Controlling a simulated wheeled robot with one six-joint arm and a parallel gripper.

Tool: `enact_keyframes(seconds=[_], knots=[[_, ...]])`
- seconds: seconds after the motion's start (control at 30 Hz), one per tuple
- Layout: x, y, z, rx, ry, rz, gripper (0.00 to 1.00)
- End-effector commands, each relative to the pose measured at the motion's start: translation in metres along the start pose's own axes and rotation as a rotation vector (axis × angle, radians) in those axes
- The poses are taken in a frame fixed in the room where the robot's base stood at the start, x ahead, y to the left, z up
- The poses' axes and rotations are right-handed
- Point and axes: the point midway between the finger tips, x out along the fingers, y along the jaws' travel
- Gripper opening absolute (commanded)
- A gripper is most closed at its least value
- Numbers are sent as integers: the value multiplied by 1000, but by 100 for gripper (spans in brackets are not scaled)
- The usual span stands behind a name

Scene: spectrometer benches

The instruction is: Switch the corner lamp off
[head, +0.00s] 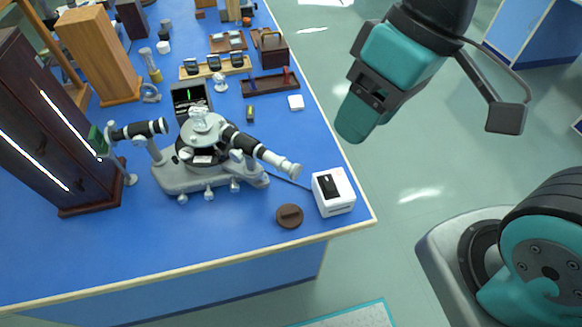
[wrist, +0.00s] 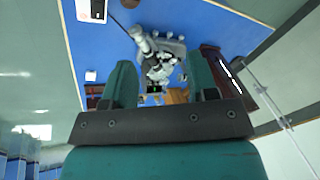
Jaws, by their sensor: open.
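No thing in view is plainly the corner lamp, and I cannot tell whether it is lit. A white box (head: 333,191) with a black switch-like panel stands at the near right corner of the blue bench. It also shows at the top of the wrist view (wrist: 91,11). A thin dark cable runs from it towards the spectrometer (head: 207,150), a grey instrument with two black tubes. My gripper (head: 360,115) hangs to the right of the bench, above the box and apart from it. In the wrist view its two teal fingers (wrist: 157,58) stand apart with nothing between them.
The blue bench (head: 265,255) has a pale edge. A dark brown disc (head: 289,216) lies beside the white box. A tall dark cabinet (head: 50,125) with bright lines on its face stands at the left. Racks and small devices fill the back.

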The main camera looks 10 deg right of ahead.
Motion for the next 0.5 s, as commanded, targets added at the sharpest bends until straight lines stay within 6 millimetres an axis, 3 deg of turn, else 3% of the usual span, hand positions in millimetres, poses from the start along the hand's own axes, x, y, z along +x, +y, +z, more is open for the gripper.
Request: enact_keyframes(seconds=[0.03,0.1,0.3,0.5], knots=[[24,19,-6,59,-18,28,53],[49,47,-20,165,-43,86,53],[107,118,-53,451,-93,256,53],[126,142,-63,560,-103,325,53]])
